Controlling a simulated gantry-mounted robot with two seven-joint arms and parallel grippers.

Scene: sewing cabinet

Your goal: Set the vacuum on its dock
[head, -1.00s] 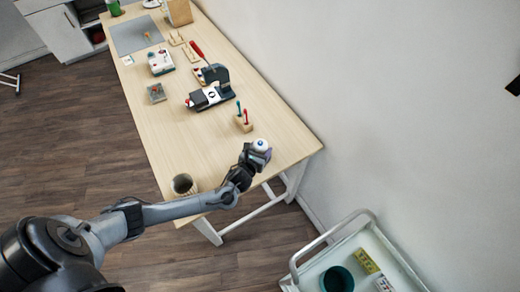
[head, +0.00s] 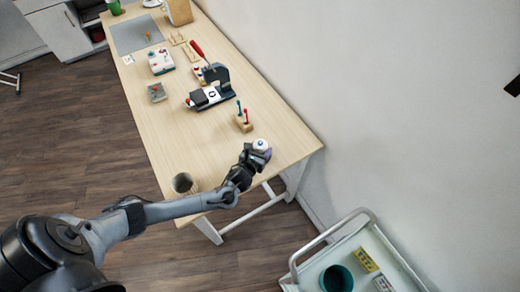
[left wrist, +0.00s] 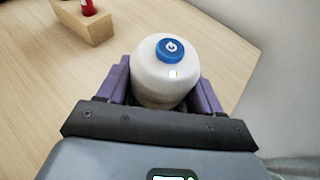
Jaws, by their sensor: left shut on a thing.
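The vacuum (head: 261,145) is a small white cylinder with a blue power button on top. My left gripper (head: 253,158) is shut on it near the table's front right corner. In the left wrist view the vacuum (left wrist: 155,84) sits between the two purple fingers of the left gripper (left wrist: 164,92), button facing up. Its underside is hidden, so I cannot tell whether it touches the table. I cannot make out a dock in either view. My right gripper is not in view.
A wooden block with red and blue tools (head: 243,124) stands just behind the vacuum. A mug (head: 183,184) is near the front edge of the table (head: 190,140). A press (head: 215,88) stands farther back. A white cart (head: 310,270) is at the lower right.

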